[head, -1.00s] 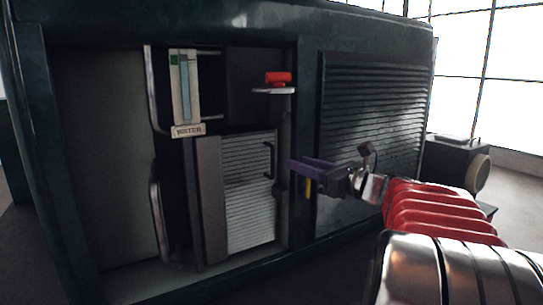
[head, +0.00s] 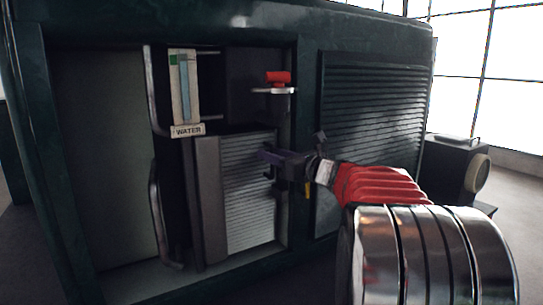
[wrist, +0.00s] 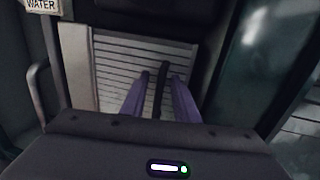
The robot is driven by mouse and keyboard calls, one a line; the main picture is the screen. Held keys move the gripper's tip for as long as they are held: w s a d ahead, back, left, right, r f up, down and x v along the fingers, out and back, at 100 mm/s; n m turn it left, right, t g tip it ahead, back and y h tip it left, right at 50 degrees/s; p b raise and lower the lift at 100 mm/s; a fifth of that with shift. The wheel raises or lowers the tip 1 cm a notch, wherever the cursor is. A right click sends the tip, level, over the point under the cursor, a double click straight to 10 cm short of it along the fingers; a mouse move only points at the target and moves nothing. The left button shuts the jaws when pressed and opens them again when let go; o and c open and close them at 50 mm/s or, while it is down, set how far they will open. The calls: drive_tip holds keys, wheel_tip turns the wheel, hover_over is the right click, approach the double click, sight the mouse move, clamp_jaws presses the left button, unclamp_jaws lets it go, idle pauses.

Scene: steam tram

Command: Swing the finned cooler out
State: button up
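The finned cooler (head: 246,205) is a grey panel with horizontal fins, standing in the open bay of the dark green body. It also shows in the wrist view (wrist: 112,62). Its dark upright handle (wrist: 162,76) is near its right edge. My gripper (head: 267,157) is at the handle, in front of the cooler's upper right part, and partly hides the handle in the head view. In the wrist view, my two purple fingers (wrist: 158,84) stand on either side of the handle with gaps, so the gripper is open. Contact cannot be told.
A gauge labelled WATER (head: 185,90) is above left of the cooler. A red-handled valve (head: 278,79) is above it on a pipe. A bent metal rail (head: 157,215) stands to the left. A louvred panel (head: 370,110) is to the right. The floor in front looks clear.

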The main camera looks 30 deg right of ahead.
clamp_jaws()
idle(0.6)
drive_tip(key=shift+a, duration=0.15)
